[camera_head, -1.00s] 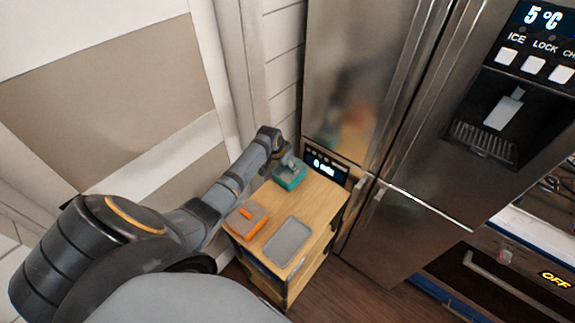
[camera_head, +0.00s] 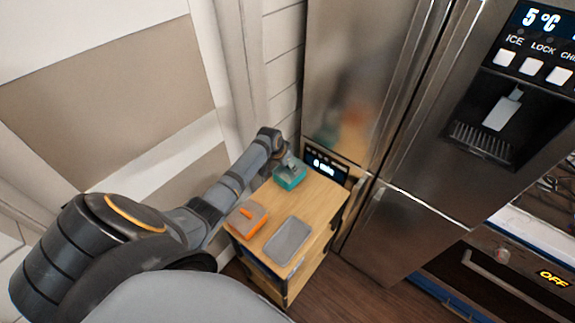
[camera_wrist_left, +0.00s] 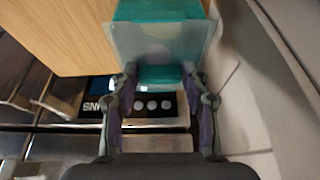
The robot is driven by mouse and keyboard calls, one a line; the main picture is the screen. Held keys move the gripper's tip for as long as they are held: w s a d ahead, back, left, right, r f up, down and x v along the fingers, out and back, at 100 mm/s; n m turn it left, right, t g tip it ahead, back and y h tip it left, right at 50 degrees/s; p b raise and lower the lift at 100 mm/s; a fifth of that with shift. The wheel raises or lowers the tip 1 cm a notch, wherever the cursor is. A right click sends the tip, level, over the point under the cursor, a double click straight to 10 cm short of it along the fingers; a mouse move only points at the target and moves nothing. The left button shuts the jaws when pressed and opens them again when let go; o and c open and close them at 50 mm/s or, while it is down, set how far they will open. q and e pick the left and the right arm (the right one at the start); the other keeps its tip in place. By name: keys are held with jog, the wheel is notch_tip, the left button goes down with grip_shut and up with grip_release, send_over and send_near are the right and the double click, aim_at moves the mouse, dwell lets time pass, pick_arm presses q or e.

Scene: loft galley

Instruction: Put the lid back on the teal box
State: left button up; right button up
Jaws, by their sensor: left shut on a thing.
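The teal box (camera_head: 291,183) stands at the far end of the wooden cart top, by the fridge. Its lid is a pale, see-through plate with a teal grip; in the left wrist view the lid (camera_wrist_left: 128,42) lies across the box, with teal (camera_wrist_left: 160,14) showing beyond it. My left gripper (camera_head: 289,168) is over the box in the head view. In the left wrist view its fingers (camera_wrist_left: 165,78) are shut on the lid's teal grip. I cannot tell whether the lid touches the rim all round, since the gripper covers part of it. My right gripper is not in view.
An orange box (camera_head: 236,226) with a grey lid and orange grip sits at the cart's near left. A grey tray (camera_head: 288,240) lies beside it. The cart top (camera_head: 312,205) is clear to the right of the teal box. The fridge (camera_head: 350,90) and wall stand close behind.

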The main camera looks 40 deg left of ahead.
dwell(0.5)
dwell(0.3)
pick_arm(q)
jog(key=o, duration=1.6)
jog(key=shift+c, duration=0.2)
notch_tip(320, 180, up, 7)
jog(key=p, duration=0.7)
jog(key=shift+p, duration=0.3)
grip_shut()
